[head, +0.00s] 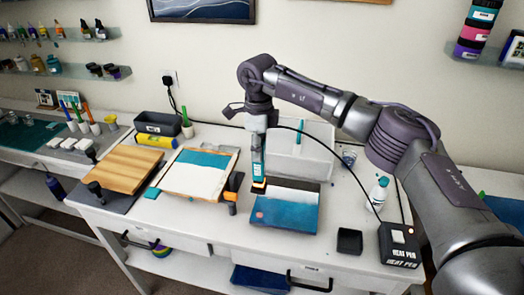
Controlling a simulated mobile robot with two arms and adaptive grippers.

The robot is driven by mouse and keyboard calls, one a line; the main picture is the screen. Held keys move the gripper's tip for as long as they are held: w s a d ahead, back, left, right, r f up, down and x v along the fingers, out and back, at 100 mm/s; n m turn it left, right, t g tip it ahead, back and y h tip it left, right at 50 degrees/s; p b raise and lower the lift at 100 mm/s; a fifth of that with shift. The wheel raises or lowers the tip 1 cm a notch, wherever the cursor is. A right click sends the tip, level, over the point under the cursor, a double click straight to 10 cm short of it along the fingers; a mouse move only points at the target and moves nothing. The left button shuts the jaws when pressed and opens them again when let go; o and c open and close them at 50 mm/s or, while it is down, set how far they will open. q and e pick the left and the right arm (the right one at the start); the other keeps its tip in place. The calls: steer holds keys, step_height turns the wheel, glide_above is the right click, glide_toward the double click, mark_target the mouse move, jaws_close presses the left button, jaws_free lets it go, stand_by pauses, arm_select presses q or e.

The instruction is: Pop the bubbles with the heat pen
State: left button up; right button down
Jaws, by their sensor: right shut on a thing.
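My right gripper (258,128) hangs pointing down above the middle of the worktable and is shut on the heat pen. The heat pen (258,158) is slim and teal with a dark, orange-edged lower end. It stands nearly upright, its lower end over the upper left part of a blue panel (285,212). I cannot tell whether it touches the panel. The panel has a blue front, a pale band and a dark back strip. Bubbles are too small to make out. The black heat pen box (400,246) sits at the right, with a cable. My left gripper is not in view.
A teal-and-white panel (200,174) lies on a frame left of the heat pen, with a wooden board (122,168) further left. A white upright holder (302,150) stands behind. A small black tray (349,241) and a white bottle (379,190) are at right.

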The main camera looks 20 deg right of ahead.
steer(key=shift+r+p, duration=1.7)
steer(key=shift+r, duration=1.6)
steer(key=shift+s, duration=0.1)
